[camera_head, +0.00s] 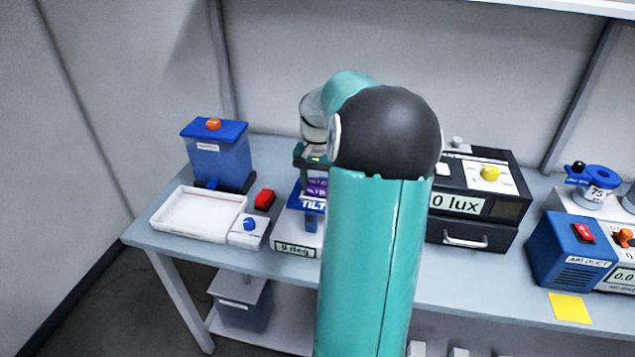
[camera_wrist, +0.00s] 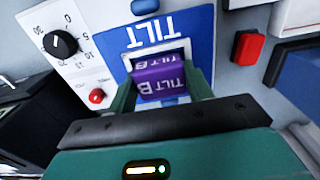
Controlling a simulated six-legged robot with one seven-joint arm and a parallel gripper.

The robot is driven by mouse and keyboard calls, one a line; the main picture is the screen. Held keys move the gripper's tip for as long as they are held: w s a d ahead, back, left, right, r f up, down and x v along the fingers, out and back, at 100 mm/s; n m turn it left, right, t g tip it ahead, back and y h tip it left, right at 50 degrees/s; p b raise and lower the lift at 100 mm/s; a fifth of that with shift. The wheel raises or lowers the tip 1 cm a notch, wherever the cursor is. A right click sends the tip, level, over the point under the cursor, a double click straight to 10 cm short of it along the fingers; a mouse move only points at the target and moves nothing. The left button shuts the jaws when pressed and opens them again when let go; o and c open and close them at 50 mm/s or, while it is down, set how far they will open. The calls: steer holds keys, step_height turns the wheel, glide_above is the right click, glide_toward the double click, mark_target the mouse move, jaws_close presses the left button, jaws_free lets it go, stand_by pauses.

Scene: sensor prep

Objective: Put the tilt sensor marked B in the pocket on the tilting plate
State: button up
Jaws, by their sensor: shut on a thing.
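The purple tilt sensor marked TILT B (camera_wrist: 160,80) is between the two fingers of my gripper (camera_wrist: 162,88) in the wrist view. My gripper is shut on it. The sensor is over or at the white-framed pocket on the blue tilting plate (camera_wrist: 195,52), which is marked TILT. I cannot tell whether it is seated in the pocket. In the head view, the purple sensor (camera_head: 316,186) shows below my gripper (camera_head: 314,172), above the tilt unit's blue plate (camera_head: 312,205). My arm hides the right part of that unit, whose display reads a small degree value.
In the wrist view, a dial (camera_wrist: 61,44) and a red button (camera_wrist: 96,96) lie left of the plate; a red switch (camera_wrist: 249,46) is at right. In the head view, a white tray (camera_head: 198,232) and blue tank (camera_head: 218,160) stand left, and a black lux box (camera_head: 470,236) right.

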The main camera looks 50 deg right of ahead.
steer(key=o, duration=1.1)
steer(key=shift+o, duration=1.1)
steer(key=shift+r, duration=4)
